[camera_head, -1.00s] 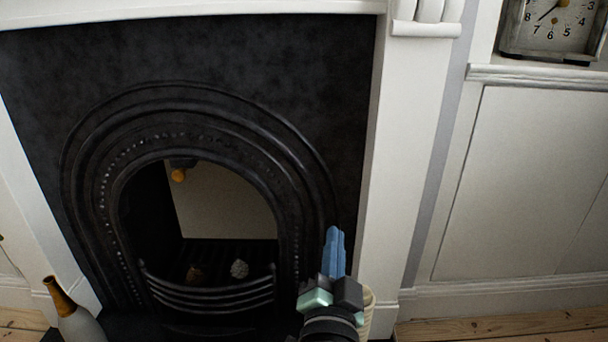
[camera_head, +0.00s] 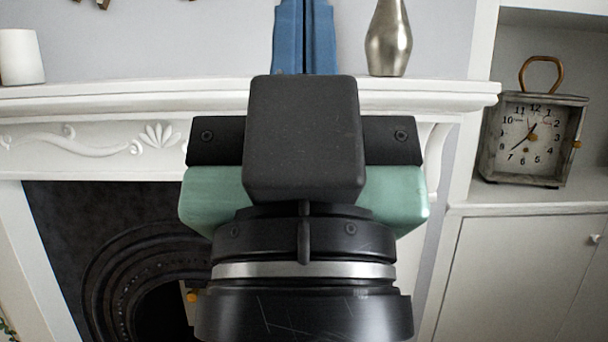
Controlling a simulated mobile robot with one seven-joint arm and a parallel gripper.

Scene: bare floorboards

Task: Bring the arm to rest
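My gripper (camera_head: 304,30) stands upright in the middle of the head view, close to the camera. Its two blue fingers point up past the mantel and their tips are cut off by the top edge. The fingers lie side by side with only a thin dark line between them, and nothing shows held. The black and green gripper body hides part of the mantel and fireplace behind it.
A white mantelpiece (camera_head: 110,97) runs behind my gripper. A white candle (camera_head: 20,57) and a metallic vase (camera_head: 389,40) stand on it. A clock (camera_head: 533,139) sits in the right alcove above a white cupboard (camera_head: 515,270). The black fireplace (camera_head: 65,220) is lower left.

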